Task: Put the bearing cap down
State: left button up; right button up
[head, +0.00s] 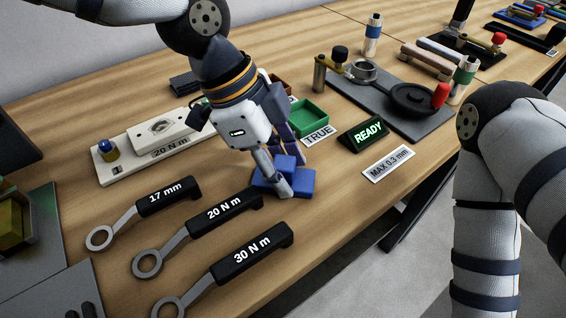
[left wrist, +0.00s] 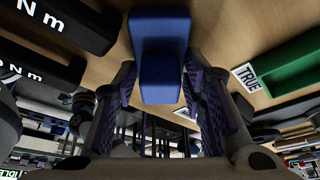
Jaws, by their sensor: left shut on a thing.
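The bearing cap, a blue block with a raised middle and a flat base (head: 303,181), is at the front part of the bench, right of the wrench labelled 20 N m. My left gripper (head: 278,172) points down and is shut on its raised part. In the left wrist view the blue cap (left wrist: 160,80) sits between the two fingers. Its base is at or very near the bench top; I cannot tell whether it touches. My right arm shows at the right edge, but its gripper is out of view.
A green tray (head: 308,122), a TRUE plate (head: 318,136) and a READY sign (head: 368,133) stand behind. A MAX 0.3 mm plate (head: 388,163) lies right, near the bench edge.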

pick_arm(q)
jog(key=shift+f, duration=0.2)
jog(key=o, duration=1.3)
jog(key=v, duration=1.2)
jog(key=shift+r+p, duration=0.25)
jog(key=shift+p, duration=0.15)
jog(key=shift+f, duration=0.1)
